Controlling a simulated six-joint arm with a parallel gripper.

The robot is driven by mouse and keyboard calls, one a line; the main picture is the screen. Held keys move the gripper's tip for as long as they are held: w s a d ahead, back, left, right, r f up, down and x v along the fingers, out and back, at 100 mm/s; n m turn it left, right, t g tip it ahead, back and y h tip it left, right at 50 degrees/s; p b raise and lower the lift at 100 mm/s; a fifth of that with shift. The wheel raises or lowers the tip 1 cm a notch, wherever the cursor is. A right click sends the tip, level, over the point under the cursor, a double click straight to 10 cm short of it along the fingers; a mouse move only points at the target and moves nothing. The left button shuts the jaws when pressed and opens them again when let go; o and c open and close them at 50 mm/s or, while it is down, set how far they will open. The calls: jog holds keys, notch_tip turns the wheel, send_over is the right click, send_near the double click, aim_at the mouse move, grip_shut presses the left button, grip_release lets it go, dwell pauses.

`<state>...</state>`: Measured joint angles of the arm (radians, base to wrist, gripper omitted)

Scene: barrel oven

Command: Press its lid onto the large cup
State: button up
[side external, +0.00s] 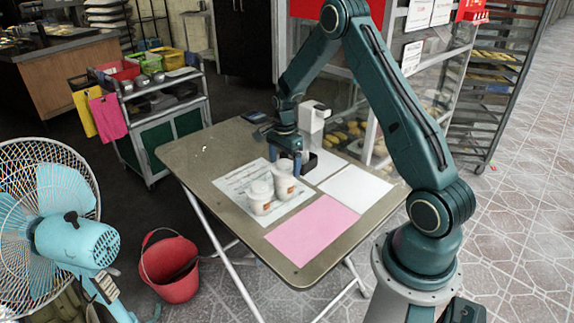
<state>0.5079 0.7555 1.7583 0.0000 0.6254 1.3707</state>
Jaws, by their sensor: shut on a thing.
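Two white cups with brown marks stand upright, close together, on a printed white sheet (238,182) on the table. The taller, large cup (284,184) is at the back right, and the shorter cup (260,199) is at the front left with a white top. My gripper (286,160) points down right at the top of the large cup. Its dark fingers are shut on a small white piece that looks like the lid, mostly hidden by the fingers. I cannot tell whether the lid touches the cup's rim.
A dark tray (307,162) lies just behind the gripper, near a white device (313,117). A blank white sheet (356,188) and a pink sheet (312,231) lie flat to the right and front. A glass display case stands behind the table.

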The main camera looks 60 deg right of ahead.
dwell(0.8)
jog(key=o, duration=0.8)
jog(key=shift+r, duration=0.1)
jog(key=shift+r, duration=3.4)
grip_shut()
